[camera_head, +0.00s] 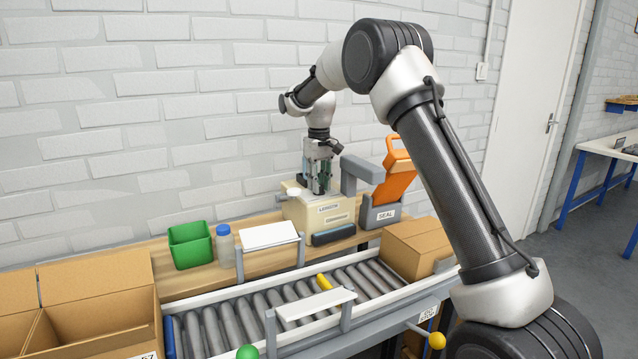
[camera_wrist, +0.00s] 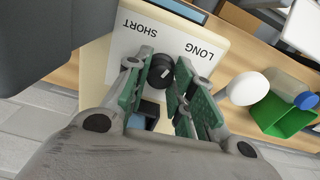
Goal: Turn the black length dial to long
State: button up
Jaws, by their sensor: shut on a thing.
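The black length dial (camera_wrist: 161,72) sits on a cream panel between the green-padded fingers of my gripper (camera_wrist: 160,84) in the wrist view. The gripper is shut on the dial from both sides. The printed words SHORT (camera_wrist: 138,28) and LONG (camera_wrist: 201,51) are on the panel beside the dial. A pale mark shows on the dial, but which word it points to is unclear. In the head view, my gripper (camera_head: 319,190) points down on the top of the cream machine (camera_head: 335,222). The dial is hidden there by the gripper.
An orange-handled sealer (camera_head: 381,214) stands right of the machine. A white round knob (camera_wrist: 246,87), a blue-capped bottle (camera_head: 225,246) and a green bin (camera_head: 190,246) are to the left.

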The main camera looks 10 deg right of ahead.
jog(key=m, duration=0.5)
jog(key=shift+r, duration=0.1)
dwell(0.5)
jog(key=o, duration=1.1)
jog(key=shift+c, duration=0.2)
notch_tip(320, 180, up, 12)
